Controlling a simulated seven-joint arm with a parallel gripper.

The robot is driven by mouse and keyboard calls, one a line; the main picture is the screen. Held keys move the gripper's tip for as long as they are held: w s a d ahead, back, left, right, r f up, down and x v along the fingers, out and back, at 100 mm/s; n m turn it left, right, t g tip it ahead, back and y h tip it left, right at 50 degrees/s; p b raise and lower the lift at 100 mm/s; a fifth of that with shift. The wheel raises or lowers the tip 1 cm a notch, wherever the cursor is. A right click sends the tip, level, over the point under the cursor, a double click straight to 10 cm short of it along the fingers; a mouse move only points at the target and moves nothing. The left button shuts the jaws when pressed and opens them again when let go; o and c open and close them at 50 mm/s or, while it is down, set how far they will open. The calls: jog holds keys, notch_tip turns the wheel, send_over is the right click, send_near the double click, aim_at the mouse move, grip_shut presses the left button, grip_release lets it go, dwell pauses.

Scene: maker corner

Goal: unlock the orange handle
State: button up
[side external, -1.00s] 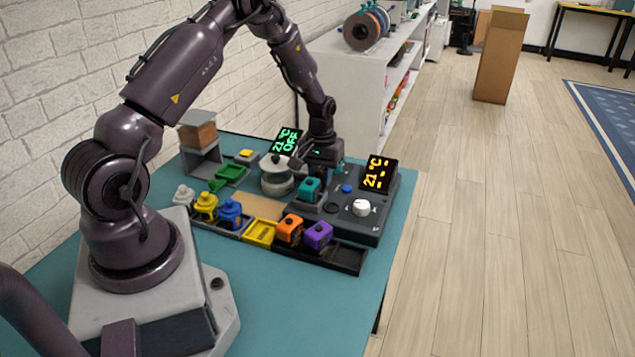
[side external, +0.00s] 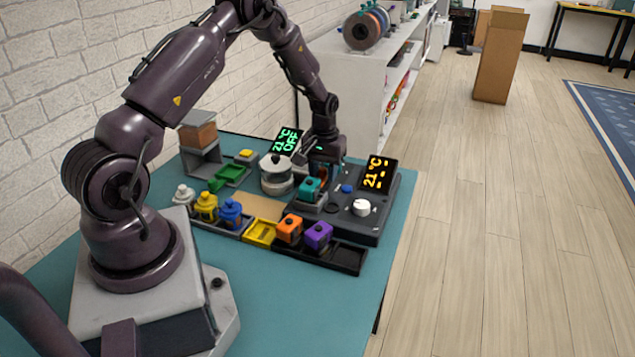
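The orange handle (side external: 289,228) is a small orange block with a dark round spot. It sits in a black tray (side external: 347,258), beside a purple block (side external: 318,235). My gripper (side external: 327,178) points down over the dark control panel (side external: 372,223), just behind a teal block (side external: 309,189) at the panel's left end. It is apart from the orange handle, which is nearer the camera and to the left. The fingertips are small and partly hidden behind the teal block, so I cannot tell whether they are open or hold anything.
The panel bears a white knob (side external: 361,208), a blue button (side external: 347,188) and an orange-lit display (side external: 379,173). A lidded pot (side external: 276,175) stands left of my gripper. Yellow (side external: 206,207) and blue (side external: 230,213) pieces sit left of a yellow tray (side external: 260,233). The front teal tabletop is clear.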

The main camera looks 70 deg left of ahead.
aim_at(323, 168)
jog(key=shift+r, duration=3.5)
jog(key=shift+s+d+f+g, duration=0.15)
jog(key=shift+s+d+f, duration=0.15)
jog(key=shift+s, duration=0.15)
jog(key=shift+s+d+f+g, duration=0.15)
jog(key=shift+s+d, duration=0.1)
jog(key=shift+s, duration=0.2)
jog(key=shift+s+d+r+m, duration=0.5)
jog(key=shift+s+d+r, duration=0.15)
jog(key=shift+s, duration=0.05)
jog(key=s+d+r+m+t, duration=0.3)
jog(key=s+d+r+m, duration=0.1)
jog(key=s+d+r, duration=0.4)
jog(key=s+d+r+m+t, duration=0.3)
jog(key=s+d+r, duration=0.5)
jog(key=d+r, duration=0.5)
jog(key=shift+s+d+r+m, duration=0.15)
jog(key=shift+s+r+m, duration=0.1)
jog(key=shift+r+m, duration=0.4)
